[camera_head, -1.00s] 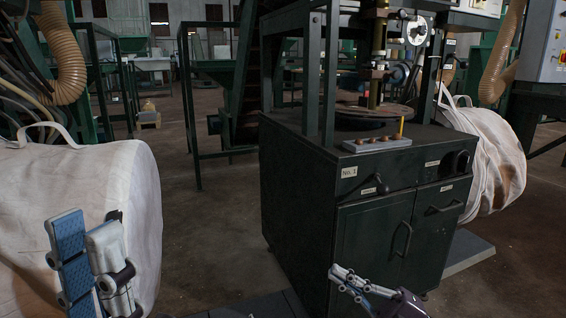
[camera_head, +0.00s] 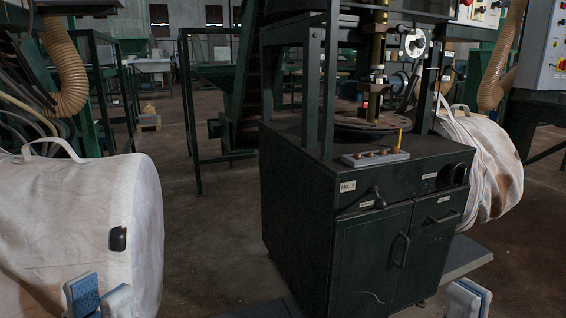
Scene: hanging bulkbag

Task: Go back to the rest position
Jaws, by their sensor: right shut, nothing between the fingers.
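My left gripper (camera_head: 99,298) shows at the bottom left, in front of the lower side of the left white bag (camera_head: 70,215). Its two fingertips, with a blue pad in view, stand a little apart with nothing seen between them. My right gripper (camera_head: 467,298) shows at the bottom right, in front of the foot of the dark machine cabinet. It is shut and empty. Most of both grippers and both arms lie below the picture's edge.
The dark green cabinet (camera_head: 375,250) with handles stands in the middle. A small tray (camera_head: 375,158) with brown pieces and a yellow stick lies on its top. Another white bag (camera_head: 490,165) hangs behind it at right. Bare floor (camera_head: 215,230) lies between left bag and cabinet.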

